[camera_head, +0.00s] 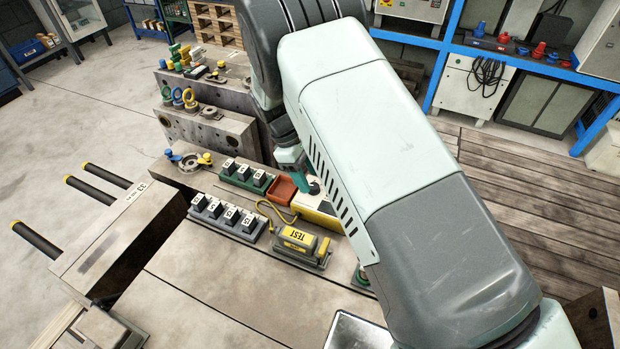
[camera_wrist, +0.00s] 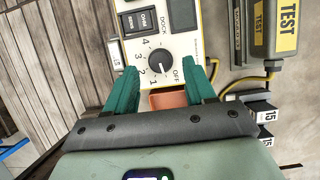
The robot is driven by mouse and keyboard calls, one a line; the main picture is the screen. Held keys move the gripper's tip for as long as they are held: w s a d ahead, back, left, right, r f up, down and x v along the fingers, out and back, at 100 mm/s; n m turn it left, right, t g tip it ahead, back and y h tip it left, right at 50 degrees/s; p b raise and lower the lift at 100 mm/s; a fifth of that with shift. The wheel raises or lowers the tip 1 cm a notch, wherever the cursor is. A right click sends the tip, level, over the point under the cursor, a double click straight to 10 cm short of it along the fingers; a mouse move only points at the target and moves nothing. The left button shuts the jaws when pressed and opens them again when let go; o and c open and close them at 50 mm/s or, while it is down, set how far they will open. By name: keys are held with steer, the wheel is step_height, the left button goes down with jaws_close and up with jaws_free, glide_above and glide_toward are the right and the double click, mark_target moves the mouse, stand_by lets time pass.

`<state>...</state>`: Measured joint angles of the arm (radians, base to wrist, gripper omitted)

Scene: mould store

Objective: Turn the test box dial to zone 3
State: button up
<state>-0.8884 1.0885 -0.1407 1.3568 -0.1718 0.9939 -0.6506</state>
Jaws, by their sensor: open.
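The test box (camera_wrist: 190,45) has a white face with a black round dial (camera_wrist: 162,60) marked OFF, 1, 2, 3, 4. The dial's white pointer line seems to lie on the near side, towards OFF and 1; its exact mark is hard to tell. My gripper (camera_wrist: 163,72) is open, its green fingers apart on the left and right of the dial, not visibly touching it. In the head view the box (camera_head: 318,216) shows its yellow edge, partly hidden by my arm; my gripper (camera_head: 311,187) is just above it and the dial is hidden.
A yellow TEST unit (camera_head: 297,241) with a yellow cable lies beside the box. An orange tray (camera_head: 281,190), a green rack (camera_head: 246,177) and a grey rack (camera_head: 226,217) of labelled blocks stand near. The bench (camera_head: 215,295) in front is mostly clear.

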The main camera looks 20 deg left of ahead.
steer(key=shift+x, duration=0.85)
steer(key=shift+c, duration=0.4)
jaws_close()
